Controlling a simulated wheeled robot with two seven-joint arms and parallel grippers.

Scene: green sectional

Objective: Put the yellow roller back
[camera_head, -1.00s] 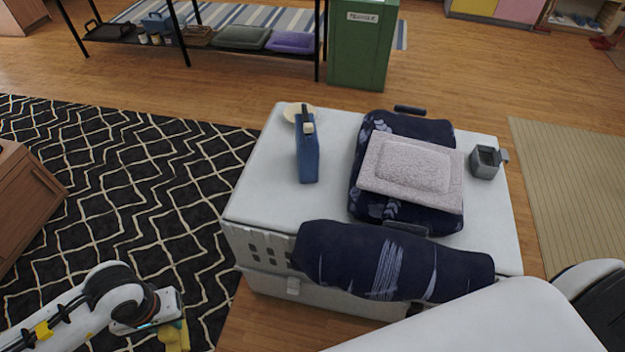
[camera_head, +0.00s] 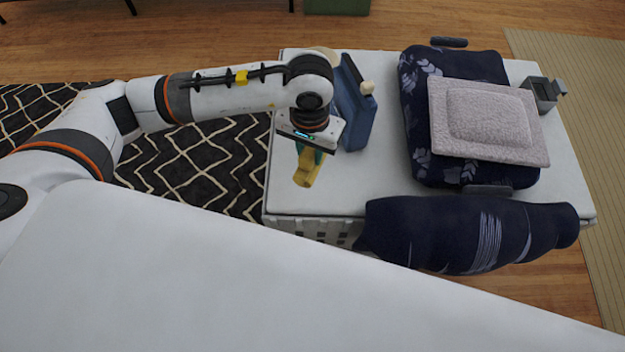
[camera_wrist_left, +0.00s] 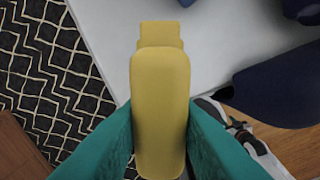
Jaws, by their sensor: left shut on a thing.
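The yellow roller (camera_head: 308,170) is in my left gripper (camera_head: 310,152), over the left front part of the white table top (camera_head: 370,182). In the left wrist view the roller (camera_wrist_left: 160,100) stands between the two teal fingers (camera_wrist_left: 160,135), which press on it from both sides. Whether the roller touches the white top cannot be told. A blue bottle-like item (camera_head: 354,105) stands just right of my left wrist. My right gripper is in no view.
A dark blue patterned cushion (camera_head: 418,120) with a grey pad (camera_head: 490,120) lies on the right of the top. A small grey container (camera_head: 541,95) stands at the far right.

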